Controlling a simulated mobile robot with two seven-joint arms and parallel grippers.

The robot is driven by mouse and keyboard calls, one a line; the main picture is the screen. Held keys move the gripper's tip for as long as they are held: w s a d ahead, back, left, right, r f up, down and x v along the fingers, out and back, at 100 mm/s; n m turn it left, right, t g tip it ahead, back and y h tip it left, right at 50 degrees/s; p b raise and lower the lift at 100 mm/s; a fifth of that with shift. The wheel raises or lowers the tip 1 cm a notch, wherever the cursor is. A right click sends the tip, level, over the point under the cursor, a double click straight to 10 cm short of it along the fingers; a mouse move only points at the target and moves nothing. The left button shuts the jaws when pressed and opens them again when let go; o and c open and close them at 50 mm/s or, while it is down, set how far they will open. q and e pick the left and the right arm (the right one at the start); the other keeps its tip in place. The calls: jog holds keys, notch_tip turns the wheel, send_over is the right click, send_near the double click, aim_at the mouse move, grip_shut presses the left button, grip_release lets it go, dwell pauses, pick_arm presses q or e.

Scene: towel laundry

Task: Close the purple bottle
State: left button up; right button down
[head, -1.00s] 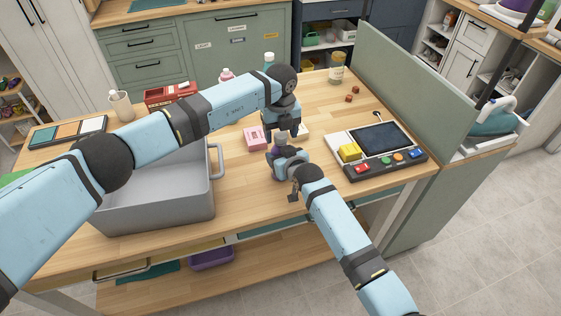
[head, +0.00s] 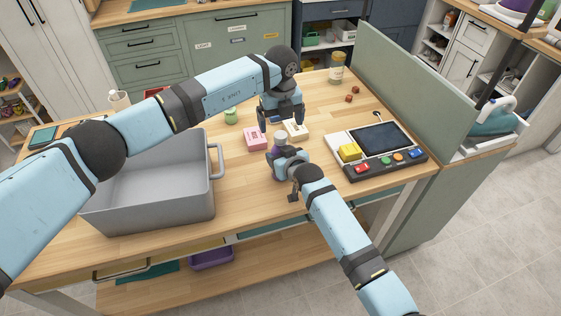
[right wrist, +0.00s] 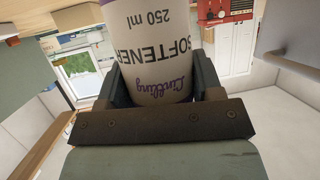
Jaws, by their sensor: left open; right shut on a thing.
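The purple bottle (head: 280,140) is upright at the table's front, small in the head view; I cannot tell whether a cap sits on it. Its white body with "SOFTENER 250 ml" lettering fills the middle of the right wrist view (right wrist: 152,50), with a purple part at the picture's top edge. My right gripper (head: 277,160) is shut around its body; its fingers show on both sides in the right wrist view (right wrist: 155,88). My left gripper (head: 281,121) is open, fingers pointing down, just behind the bottle in the head view. No cap is visible between its fingers.
A pink box (head: 255,139) and a small cream item (head: 296,129) lie close to the grippers. A grey bin (head: 160,205) stands left, a control panel with a screen (head: 378,150) right. A green jar (head: 231,117) and a lidded jar (head: 336,70) stand further back.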

pick_arm(q)
notch_tip(320, 180, up, 12)
dwell(0.4)
pick_arm(e)
jog(key=shift+c, duration=0.9)
grip_release()
pick_arm(q)
jog(key=shift+f+b, duration=0.55)
pick_arm(e)
jog(key=v, duration=1.3)
jog(key=shift+s+d+r, duration=0.15)
jog(key=shift+s+r, duration=0.1)
jog(key=shift+s, duration=0.05)
